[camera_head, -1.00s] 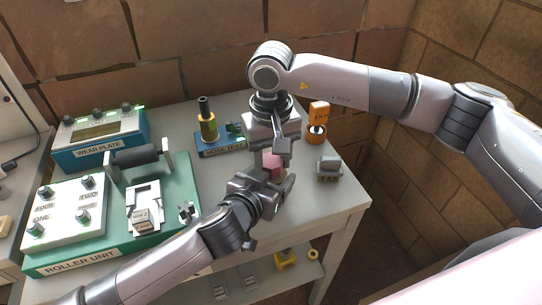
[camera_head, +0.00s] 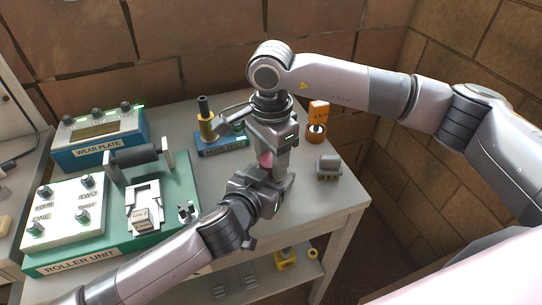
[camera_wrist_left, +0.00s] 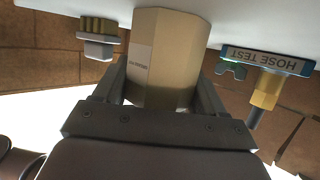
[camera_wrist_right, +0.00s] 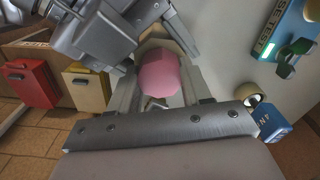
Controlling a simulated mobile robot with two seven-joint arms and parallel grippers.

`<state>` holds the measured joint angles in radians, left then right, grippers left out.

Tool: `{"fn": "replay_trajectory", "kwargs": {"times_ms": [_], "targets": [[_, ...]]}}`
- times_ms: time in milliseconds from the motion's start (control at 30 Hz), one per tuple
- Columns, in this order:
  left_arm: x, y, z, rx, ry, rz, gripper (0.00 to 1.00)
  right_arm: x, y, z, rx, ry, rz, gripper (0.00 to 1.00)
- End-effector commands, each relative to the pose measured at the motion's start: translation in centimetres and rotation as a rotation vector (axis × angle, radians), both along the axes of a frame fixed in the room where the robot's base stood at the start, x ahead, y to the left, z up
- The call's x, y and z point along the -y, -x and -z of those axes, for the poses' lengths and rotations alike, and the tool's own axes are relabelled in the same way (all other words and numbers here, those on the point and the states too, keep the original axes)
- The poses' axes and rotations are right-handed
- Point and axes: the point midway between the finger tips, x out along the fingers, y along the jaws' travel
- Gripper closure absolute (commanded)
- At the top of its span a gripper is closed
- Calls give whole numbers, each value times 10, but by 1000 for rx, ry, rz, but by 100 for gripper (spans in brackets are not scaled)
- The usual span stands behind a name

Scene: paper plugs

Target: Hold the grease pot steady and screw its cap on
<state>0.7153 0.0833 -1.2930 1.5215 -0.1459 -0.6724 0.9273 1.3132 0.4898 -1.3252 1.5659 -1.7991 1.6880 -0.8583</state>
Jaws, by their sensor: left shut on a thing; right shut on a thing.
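The grease pot (camera_wrist_left: 165,60) is a tan, many-sided pot with a small label, upright on the table between the fingers of my left gripper (camera_head: 277,181). That gripper is shut on it from the side. The pink cap (camera_wrist_right: 160,75) is between the fingers of my right gripper (camera_head: 272,160), which is shut on it from above. The cap sits over the pot's tan top; I cannot tell how far it is threaded. In the head view a little of the pink cap (camera_head: 266,159) shows, and the grippers hide most of the pot.
A blue hose test unit (camera_head: 222,141) stands behind the grippers. An orange item (camera_head: 317,128) and a grey block (camera_head: 328,167) stand to the right. The roller unit (camera_head: 100,255) and wear plate unit (camera_head: 97,151) fill the left. Table is clear at front right.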

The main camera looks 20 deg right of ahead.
Motion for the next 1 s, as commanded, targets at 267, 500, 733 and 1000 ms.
{"fn": "replay_trajectory", "kwargs": {"times_ms": [267, 500, 733, 1000], "targets": [[0, 1, 0, 0, 0, 1, 100, -1, 0, 0, 0, -1, 354, 88], [0, 1, 0, 0, 1, 2, 100, 0, 0, 0, 0, 0, 421, 88], [1, 1, 0, 0, 1, 2, 100, 0, 0, 0, 1, -1, 419, 36], [0, -1, 0, -1, 0, -2, 100, -2, 2, 0, -3, -1, 413, 26]]}}
